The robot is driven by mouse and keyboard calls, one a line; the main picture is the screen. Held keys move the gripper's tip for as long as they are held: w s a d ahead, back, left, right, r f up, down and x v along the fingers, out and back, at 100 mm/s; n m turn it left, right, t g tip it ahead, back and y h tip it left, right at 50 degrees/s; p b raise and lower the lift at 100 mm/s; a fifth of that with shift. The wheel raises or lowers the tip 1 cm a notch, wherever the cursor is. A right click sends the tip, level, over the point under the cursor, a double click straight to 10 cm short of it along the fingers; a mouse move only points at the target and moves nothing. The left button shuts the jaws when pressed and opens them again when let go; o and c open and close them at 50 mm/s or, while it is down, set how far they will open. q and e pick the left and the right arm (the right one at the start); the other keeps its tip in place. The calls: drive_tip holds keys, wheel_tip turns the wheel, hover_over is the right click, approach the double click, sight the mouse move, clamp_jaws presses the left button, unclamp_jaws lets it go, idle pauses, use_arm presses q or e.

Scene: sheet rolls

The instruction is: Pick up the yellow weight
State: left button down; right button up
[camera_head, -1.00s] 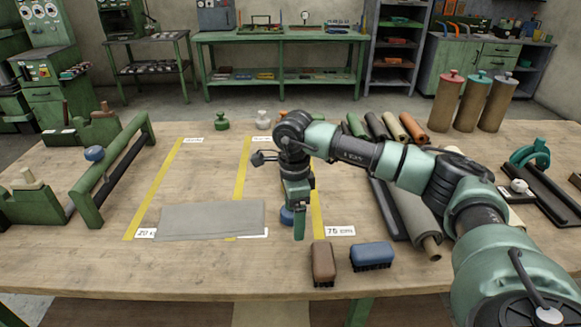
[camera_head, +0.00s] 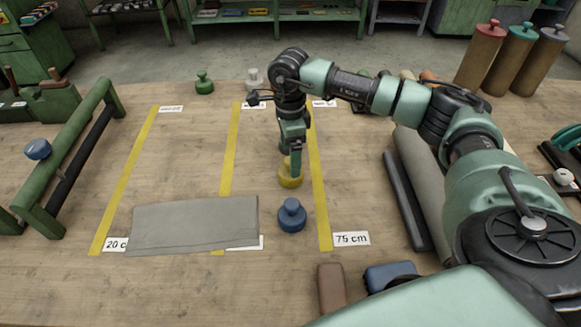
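The yellow weight (camera_head: 290,180) stands on the table between two yellow tape lines, behind the blue weight (camera_head: 292,215). My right gripper (camera_head: 292,160) points straight down over the yellow weight. Its fingers are at the weight's top and hide the knob. Only one finger shows clearly, so I cannot tell whether it is open or closed on the knob. My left gripper is not in view.
A grey sheet (camera_head: 192,225) lies flat on the left. A green weight (camera_head: 204,83) and a white weight (camera_head: 253,78) stand at the back. A brown brush (camera_head: 331,289) lies at the front. Rolls lie on the right, and a green rail frame (camera_head: 75,150) stands left.

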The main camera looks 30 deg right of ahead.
sight(285, 180)
drive_tip(key=shift+s+f, duration=0.15)
drive_tip(key=shift+f, duration=0.25)
wheel_tip(285, 180, down, 4)
drive_tip(key=shift+a+r+p, duration=0.1)
drive_tip(key=shift+p, duration=0.65)
drive_tip(key=shift+f, duration=0.45)
clamp_jaws()
drive_tip(key=shift+r, duration=0.1)
